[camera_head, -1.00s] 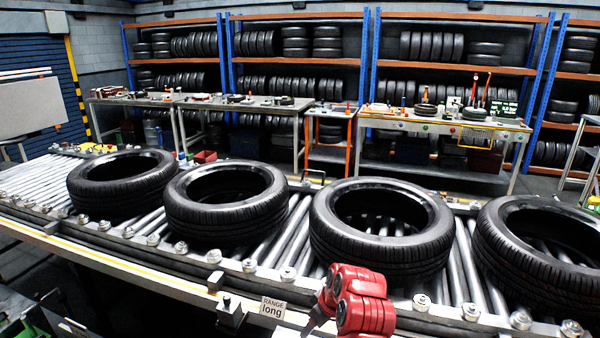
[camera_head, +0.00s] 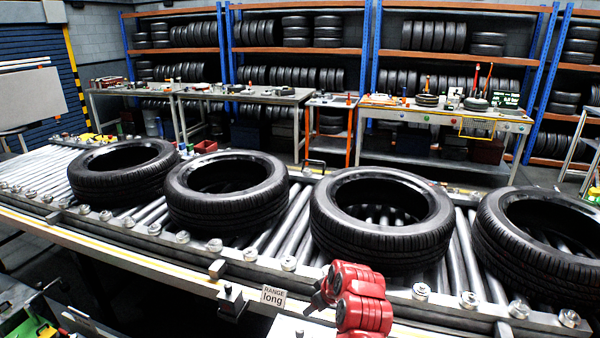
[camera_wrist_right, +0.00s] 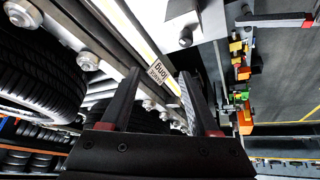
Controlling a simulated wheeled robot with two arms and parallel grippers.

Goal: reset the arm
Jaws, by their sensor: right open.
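My right arm's red wrist links (camera_head: 352,298) show at the bottom centre of the head view, in front of the conveyor's near rail. In the right wrist view my right gripper (camera_wrist_right: 160,75) has its two dark fingers spread apart with nothing between them. The conveyor rail and the "RANGE long" sign (camera_wrist_right: 158,72) show behind the fingers. In the head view this sign (camera_head: 273,296) sits on the near edge, just left of the red links. My left gripper is in neither view.
Several black tyres lie flat on the roller conveyor (camera_head: 290,236), the closest one (camera_head: 381,220) just beyond my right arm. Workbenches (camera_head: 440,112) and tyre racks (camera_head: 375,60) stand behind. Coloured items (camera_wrist_right: 240,90) lie right of the gripper in the wrist view.

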